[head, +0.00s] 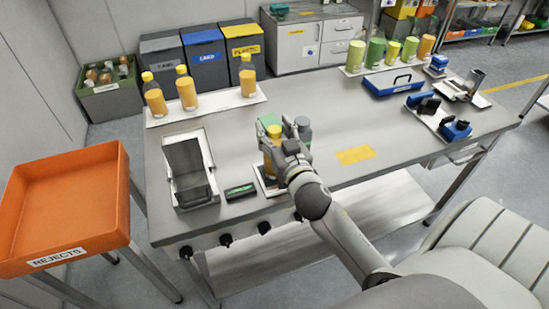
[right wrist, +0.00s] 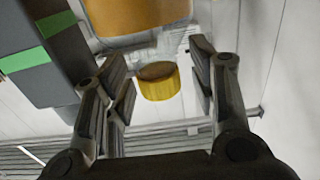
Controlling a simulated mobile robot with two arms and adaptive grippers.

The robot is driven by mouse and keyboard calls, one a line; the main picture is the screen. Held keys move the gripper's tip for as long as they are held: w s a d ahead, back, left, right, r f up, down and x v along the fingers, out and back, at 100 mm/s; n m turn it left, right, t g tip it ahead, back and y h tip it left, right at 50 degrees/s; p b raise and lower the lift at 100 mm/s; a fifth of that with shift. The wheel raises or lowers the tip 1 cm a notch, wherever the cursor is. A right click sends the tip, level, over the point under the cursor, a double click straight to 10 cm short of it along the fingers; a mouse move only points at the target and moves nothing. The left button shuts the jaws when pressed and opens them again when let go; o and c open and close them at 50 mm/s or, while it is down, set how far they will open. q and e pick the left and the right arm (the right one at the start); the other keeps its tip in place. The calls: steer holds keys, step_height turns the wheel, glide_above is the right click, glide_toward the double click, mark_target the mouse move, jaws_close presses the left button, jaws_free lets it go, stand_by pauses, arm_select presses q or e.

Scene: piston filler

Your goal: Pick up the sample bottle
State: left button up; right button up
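An orange-filled bottle with a yellow cap (head: 273,131) stands on a small plate near the table's front edge, partly hidden by my right gripper. In the right wrist view its yellow cap (right wrist: 158,84) shows between the fingers, with the orange body (right wrist: 135,14) at the top edge. My right gripper (head: 285,146) is at the bottle's upper part. Its two fingers (right wrist: 158,88) are spread, with visible gaps on both sides of the cap. My left gripper is not in view.
A green-and-grey device (head: 269,119) stands just behind the bottle. A metal chute (head: 187,168) and small dark green box (head: 240,191) lie left. More orange bottles (head: 187,92) stand on a back-left tray. A blue case (head: 393,86) lies right; an orange rejects tray (head: 65,205) is left.

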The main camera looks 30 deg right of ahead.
jaws_close()
steer(key=shift+r, duration=0.1)
stand_by(0.4)
